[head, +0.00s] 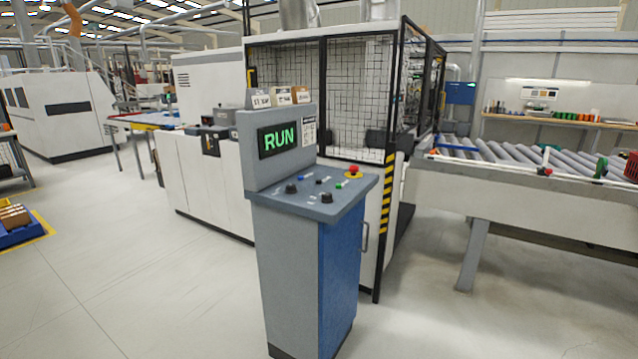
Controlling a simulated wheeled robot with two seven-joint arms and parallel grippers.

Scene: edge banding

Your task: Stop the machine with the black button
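A grey and blue control console (309,262) stands upright in the middle of the head view. Its screen (278,138) reads RUN in green letters. On its sloped panel are two larger black knobs, the left one (291,188) and the right one (326,198). A small dark control (319,182) sits between them, too small to tell whether it is a button. A small green button (339,185) and a red mushroom button (353,171) on yellow are to the right. The panel labels are too small to read. Neither of my grippers is in view.
A caged white machine (350,100) stands behind the console, with a yellow-black striped post (387,205) close to its right. A roller conveyor (520,162) is at right. Cards (282,97) stand on top of the console. The floor (130,270) in front and left is clear.

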